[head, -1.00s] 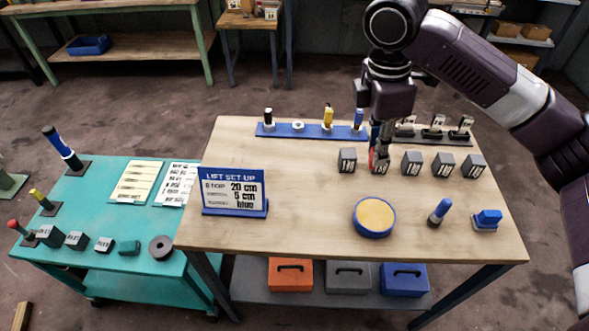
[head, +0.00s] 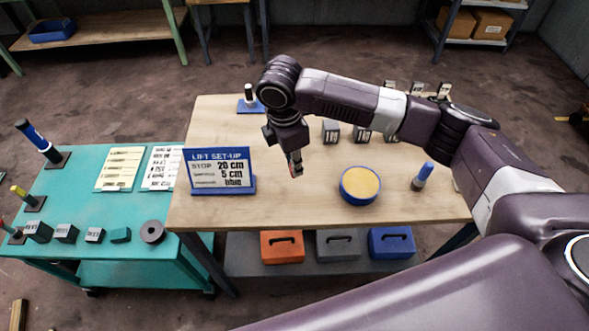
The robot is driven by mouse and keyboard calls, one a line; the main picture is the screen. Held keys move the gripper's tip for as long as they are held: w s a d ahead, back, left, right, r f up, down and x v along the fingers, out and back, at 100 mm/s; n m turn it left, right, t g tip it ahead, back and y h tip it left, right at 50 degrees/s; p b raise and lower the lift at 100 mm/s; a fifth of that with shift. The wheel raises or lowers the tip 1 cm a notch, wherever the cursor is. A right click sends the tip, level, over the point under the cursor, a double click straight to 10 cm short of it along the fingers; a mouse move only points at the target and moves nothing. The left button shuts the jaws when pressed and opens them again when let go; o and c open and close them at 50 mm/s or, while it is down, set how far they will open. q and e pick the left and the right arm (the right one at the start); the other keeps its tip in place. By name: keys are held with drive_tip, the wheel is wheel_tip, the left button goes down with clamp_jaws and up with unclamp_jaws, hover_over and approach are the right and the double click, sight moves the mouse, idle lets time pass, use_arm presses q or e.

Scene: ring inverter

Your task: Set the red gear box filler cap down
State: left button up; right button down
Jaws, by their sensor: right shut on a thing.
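My right gripper (head: 296,167) hangs over the middle of the wooden table (head: 260,215), between the lift set-up sign and the round yellow pad. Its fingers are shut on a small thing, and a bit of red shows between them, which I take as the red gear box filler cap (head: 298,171). The cap is mostly hidden by the fingers, and I cannot tell whether it touches the table. My left gripper is not in view.
The blue lift set-up sign (head: 221,171) stands to the left. A round blue-rimmed yellow pad (head: 361,184) and a blue-topped marker (head: 422,176) are to the right. Dark numbered blocks (head: 331,132) stand behind. The wood in front of the gripper is clear.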

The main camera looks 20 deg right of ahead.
drive_tip(key=shift+f, duration=1.8)
drive_tip(key=c, duration=1.8)
unclamp_jaws()
drive_tip(key=shift+f, duration=0.1)
drive_tip(key=shift+c, duration=0.2)
wheel_tip(320, 180, up, 12)
drive_tip(key=a+b, duration=0.1)
drive_tip(key=b, duration=0.1)
drive_tip(key=shift+s+a, duration=0.15)
drive_tip(key=shift+s, duration=0.1)
